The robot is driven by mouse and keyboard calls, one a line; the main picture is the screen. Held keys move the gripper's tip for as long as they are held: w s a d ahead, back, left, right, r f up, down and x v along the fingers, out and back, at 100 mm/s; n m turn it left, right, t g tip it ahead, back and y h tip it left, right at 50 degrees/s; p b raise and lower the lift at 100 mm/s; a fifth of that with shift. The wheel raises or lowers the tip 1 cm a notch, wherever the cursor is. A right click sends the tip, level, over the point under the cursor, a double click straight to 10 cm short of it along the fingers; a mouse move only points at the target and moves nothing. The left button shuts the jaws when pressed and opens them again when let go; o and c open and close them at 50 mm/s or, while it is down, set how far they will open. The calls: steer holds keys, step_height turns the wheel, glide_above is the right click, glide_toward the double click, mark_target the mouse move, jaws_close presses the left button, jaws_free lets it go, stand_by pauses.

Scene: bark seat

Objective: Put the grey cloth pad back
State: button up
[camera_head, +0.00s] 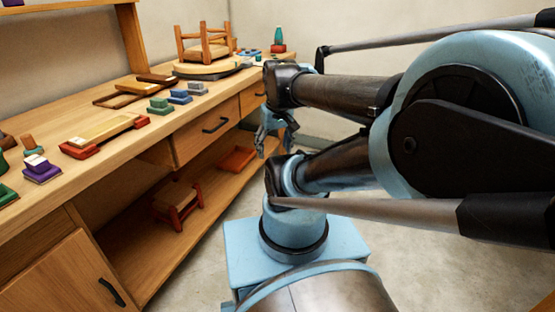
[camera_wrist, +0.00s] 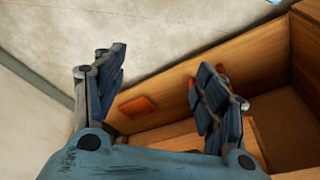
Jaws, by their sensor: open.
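My gripper (camera_head: 270,132) hangs in front of the workbench, beside its right-hand drawers, below the bench top. In the wrist view my gripper (camera_wrist: 160,72) has its two blue fingers spread wide, with nothing between them. I cannot pick out a grey cloth pad for certain in either view. Small blocks in green (camera_head: 160,106) and blue (camera_head: 180,97) sit on the bench top, too small to tell whether any is cloth.
The workbench (camera_head: 110,93) runs along the left. A wooden stool frame (camera_head: 205,45) stands on a round board. Below, the shelf holds a small red stool (camera_head: 178,202) and an orange-red tray (camera_head: 237,159), also in the wrist view (camera_wrist: 138,106). Floor (camera_head: 400,250) is open on the right.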

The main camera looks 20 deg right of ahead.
steer(key=shift+m, duration=0.5)
steer(key=s+f, duration=0.3)
steer(key=shift+d+f, duration=0.15)
steer(key=shift+d, duration=0.2)
stand_by(0.5)
